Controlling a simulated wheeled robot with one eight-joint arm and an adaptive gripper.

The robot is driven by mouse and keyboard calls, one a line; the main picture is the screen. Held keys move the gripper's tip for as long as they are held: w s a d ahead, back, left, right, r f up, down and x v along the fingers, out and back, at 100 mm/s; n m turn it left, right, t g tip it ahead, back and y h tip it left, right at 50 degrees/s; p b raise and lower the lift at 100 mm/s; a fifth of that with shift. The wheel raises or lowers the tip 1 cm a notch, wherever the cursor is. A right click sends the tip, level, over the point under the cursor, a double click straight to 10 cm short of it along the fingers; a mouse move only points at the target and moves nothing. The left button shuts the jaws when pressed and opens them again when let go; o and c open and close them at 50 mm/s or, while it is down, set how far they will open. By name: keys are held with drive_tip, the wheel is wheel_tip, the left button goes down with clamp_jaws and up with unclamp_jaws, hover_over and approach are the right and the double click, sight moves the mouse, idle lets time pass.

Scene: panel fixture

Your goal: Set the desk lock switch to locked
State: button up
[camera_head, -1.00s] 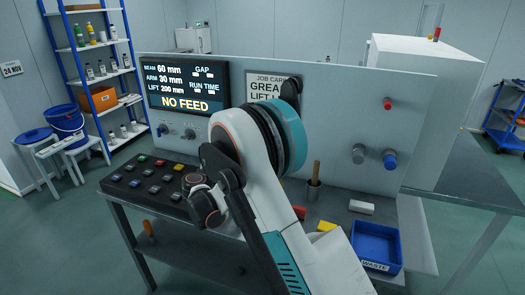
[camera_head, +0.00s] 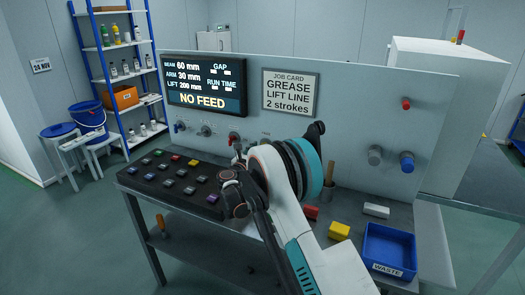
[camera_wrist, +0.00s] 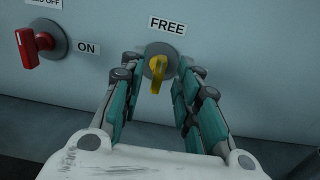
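The lock switch is a yellow knob (camera_wrist: 157,72) on a round grey base, under a label reading FREE (camera_wrist: 167,25) in the wrist view. Its handle points down, tilted slightly left at the lower end. My gripper (camera_wrist: 164,66) is open, with a teal-padded finger on each side of the knob. I cannot tell whether either finger touches it. In the head view my arm covers this part of the panel, and I cannot make out the knob there.
A red switch (camera_wrist: 36,48) beside an ON label is close left of my gripper. The button console (camera_head: 142,178) lies below the display (camera_head: 205,84). A job card (camera_head: 290,92) is on the panel. A blue waste bin (camera_head: 388,250) and a yellow block (camera_head: 339,230) lie right.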

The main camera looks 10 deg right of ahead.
drive_tip(key=shift+b+x, duration=0.45)
drive_tip(key=shift+x, duration=1.5)
drive_tip(key=shift+c, duration=0.6)
clamp_jaws()
